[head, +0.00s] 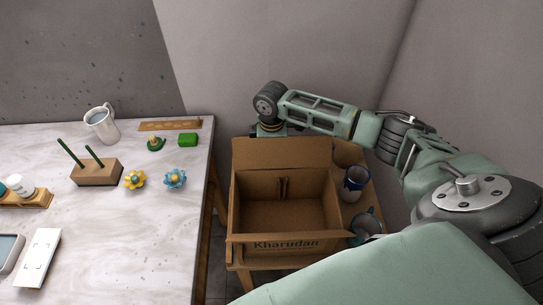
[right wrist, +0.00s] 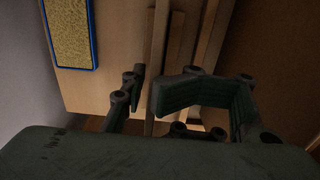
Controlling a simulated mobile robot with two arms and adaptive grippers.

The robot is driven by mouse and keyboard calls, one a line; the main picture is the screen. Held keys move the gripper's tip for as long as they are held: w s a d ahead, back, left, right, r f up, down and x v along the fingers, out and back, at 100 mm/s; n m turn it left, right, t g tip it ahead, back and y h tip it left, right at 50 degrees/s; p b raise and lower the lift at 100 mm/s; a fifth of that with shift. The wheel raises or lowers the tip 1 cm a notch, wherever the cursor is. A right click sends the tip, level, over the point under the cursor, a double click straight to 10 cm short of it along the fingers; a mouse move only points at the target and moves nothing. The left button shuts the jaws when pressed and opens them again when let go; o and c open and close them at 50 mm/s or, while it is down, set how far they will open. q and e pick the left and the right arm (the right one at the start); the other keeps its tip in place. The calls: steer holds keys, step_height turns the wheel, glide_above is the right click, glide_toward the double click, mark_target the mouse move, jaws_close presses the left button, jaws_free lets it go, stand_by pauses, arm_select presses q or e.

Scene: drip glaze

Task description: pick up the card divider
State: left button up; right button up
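The card divider is most likely among the thin brown upright slats (right wrist: 178,45) in the right wrist view, though I cannot tell which slat it is. My right gripper (right wrist: 147,92) has its two fingers apart, with a narrow slat's edge showing in line with the gap. I see no clear contact. In the head view my right arm reaches behind the raised flap of the cardboard box, and the right gripper (head: 268,130) is mostly hidden there. My left gripper is in neither view.
The open cardboard box (head: 285,215) has a small brown upright piece inside. A marble table (head: 110,235) is at left. A yellow pad (right wrist: 72,30) with blue edging shows in the wrist view.

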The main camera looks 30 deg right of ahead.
steer(key=shift+s, duration=0.1)
steer(key=shift+c, duration=0.6)
jaws_close()
